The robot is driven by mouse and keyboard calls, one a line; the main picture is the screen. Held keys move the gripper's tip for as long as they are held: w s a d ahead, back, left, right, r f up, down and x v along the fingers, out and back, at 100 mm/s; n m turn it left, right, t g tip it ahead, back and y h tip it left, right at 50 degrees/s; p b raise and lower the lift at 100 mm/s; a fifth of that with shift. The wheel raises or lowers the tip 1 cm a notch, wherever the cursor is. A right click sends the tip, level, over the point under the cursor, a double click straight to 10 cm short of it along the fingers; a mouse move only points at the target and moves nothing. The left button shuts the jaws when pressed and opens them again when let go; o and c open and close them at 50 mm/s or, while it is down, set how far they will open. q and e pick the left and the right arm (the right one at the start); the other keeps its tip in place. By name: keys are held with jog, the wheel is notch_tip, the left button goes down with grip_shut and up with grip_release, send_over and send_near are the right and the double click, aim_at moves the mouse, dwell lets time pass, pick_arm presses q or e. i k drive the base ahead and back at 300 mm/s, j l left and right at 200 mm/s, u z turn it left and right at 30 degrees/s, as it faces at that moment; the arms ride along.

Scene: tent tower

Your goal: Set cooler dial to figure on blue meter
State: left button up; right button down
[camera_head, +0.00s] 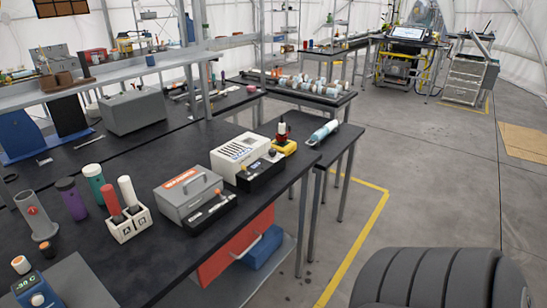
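A small blue meter (33,291) stands at the lower left corner of the near black table, with a small light readout whose figure I cannot read surely. A grey box (78,287) is beside it, cut off by the frame's bottom edge. A white and black device (240,152) with a slotted top stands near the table's right end. A grey case (187,192) with a handle and a red label is left of it. No dial shows clearly, and I cannot tell which of these is the cooler. Neither of my grippers is in view.
A white rack (128,224) with red and white handled tools, a purple bottle (72,200), a green bottle (95,184) and a grey tube (36,216) crowd the near table (160,254). A red drawer (236,246) hangs beneath.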

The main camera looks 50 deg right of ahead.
aim_at(272, 152)
jog(key=z, duration=1.45)
